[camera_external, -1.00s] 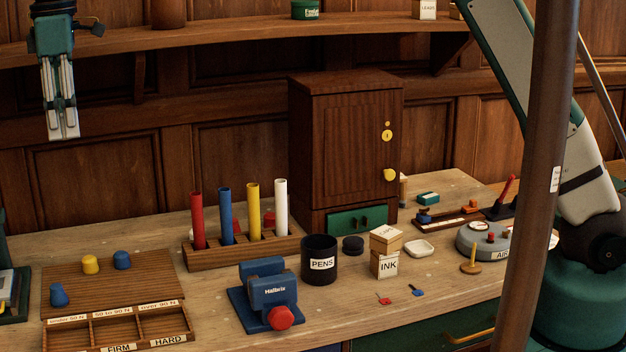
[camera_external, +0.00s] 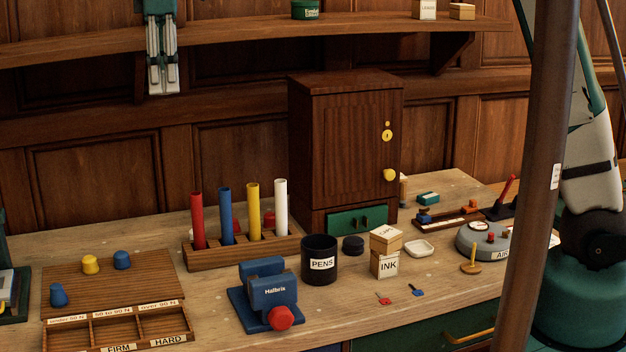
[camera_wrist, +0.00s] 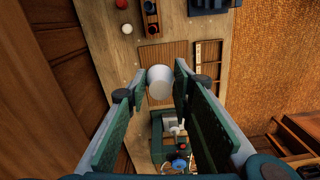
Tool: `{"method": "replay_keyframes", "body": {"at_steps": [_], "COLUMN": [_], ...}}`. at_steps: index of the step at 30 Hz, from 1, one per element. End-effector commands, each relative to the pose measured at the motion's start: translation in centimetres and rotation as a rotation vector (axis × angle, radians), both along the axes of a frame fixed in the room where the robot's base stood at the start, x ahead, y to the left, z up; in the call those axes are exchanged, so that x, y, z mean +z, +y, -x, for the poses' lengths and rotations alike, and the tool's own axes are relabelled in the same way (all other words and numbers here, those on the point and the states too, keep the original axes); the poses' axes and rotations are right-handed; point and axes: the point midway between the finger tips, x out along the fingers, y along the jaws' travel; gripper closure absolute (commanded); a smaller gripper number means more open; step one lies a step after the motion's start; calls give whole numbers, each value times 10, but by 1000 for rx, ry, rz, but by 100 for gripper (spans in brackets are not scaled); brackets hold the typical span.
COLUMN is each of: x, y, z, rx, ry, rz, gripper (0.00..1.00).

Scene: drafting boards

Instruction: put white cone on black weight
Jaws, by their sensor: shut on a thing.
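My gripper (camera_external: 163,88) is high above the left part of the desk, in front of the panelled wall, pointing down. In the wrist view its fingers are shut on a pale white cone (camera_wrist: 160,82), which shows between the fingertips. In the external view the cone is too small to tell apart from the pale fingertips. A short black round piece (camera_external: 353,245), which looks like the black weight, stands on the desk between the pen cup and the caps box. It is well to the right of and below my gripper, and nothing lies on it.
A black PENS cup (camera_external: 319,262) and INK box (camera_external: 385,262) flank the black piece. Behind stand a rack (camera_external: 240,252) of upright tubes and a tall wooden cabinet (camera_external: 345,150). A blue Helbrix device (camera_external: 268,292) is in front. A shelf (camera_external: 240,38) runs along the wall.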

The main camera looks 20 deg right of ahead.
Motion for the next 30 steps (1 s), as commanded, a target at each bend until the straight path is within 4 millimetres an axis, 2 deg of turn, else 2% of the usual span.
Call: {"method": "replay_keyframes", "body": {"at_steps": [1, 3, 14, 22, 30], "x": [2, 2, 3, -1, -8], "y": [-21, -44, -165, -251, -330], "z": [-4, -7, -11, -1, 21], "rx": [-12, -25, -89, -136, -183], "ry": [0, 0, 1, 1, 2], "rz": [0, 0, 0, 0, 0], "gripper": [88, 88, 88, 88, 88]}}
